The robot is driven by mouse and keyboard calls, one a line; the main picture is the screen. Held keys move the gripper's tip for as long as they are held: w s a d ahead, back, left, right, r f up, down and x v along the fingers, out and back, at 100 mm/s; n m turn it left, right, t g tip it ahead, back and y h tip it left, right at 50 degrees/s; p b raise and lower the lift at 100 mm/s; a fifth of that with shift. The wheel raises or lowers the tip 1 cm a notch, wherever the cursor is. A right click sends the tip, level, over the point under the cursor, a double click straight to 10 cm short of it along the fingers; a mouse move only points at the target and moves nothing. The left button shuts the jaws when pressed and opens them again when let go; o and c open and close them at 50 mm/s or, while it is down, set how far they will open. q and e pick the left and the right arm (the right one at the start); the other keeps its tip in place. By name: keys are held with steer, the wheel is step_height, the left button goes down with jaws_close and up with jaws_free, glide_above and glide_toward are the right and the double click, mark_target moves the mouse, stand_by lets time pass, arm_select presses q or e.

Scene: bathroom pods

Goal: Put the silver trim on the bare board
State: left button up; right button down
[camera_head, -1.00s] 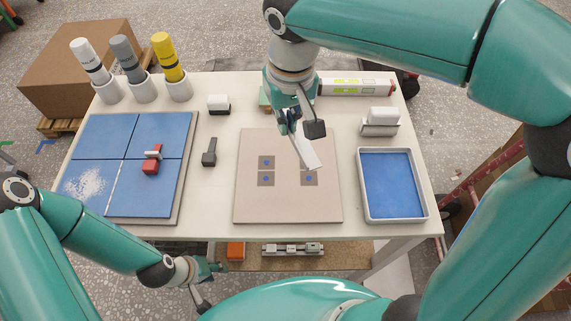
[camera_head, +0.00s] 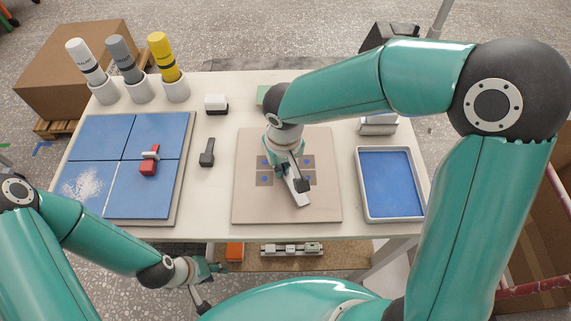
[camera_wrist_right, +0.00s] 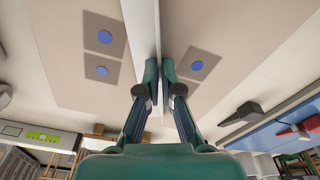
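The silver trim is a thin pale strip (camera_head: 298,192), gripped by my right gripper (camera_head: 292,178) over the bare board. It also shows in the right wrist view (camera_wrist_right: 142,35), running up from between the fingertips (camera_wrist_right: 160,72). The bare board (camera_head: 252,208) is beige, with grey squares and blue dots, which lie on both sides of the trim in the wrist view. I cannot tell whether the trim touches the board. My left gripper (camera_head: 207,285) is empty, its fingers apart, below the table's front edge.
A tiled blue board (camera_head: 95,140) with a red-handled tool (camera_head: 149,166) lies left. A dark tool (camera_head: 207,153) lies between the boards. A blue-bottomed tray (camera_head: 392,182) is right. Several tubes (camera_head: 162,57) stand back left; a white-topped block (camera_head: 216,103) is at the back.

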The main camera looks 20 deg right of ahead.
steer(key=shift+f, duration=0.2)
steer(key=c, duration=1.3)
jaws_free()
steer(key=shift+r, duration=0.1)
steer(key=r, duration=0.4)
steer(key=s+r, duration=0.1)
steer(key=r, duration=0.7)
steer(key=shift+s+r, duration=0.1)
steer(key=shift+s, duration=0.05)
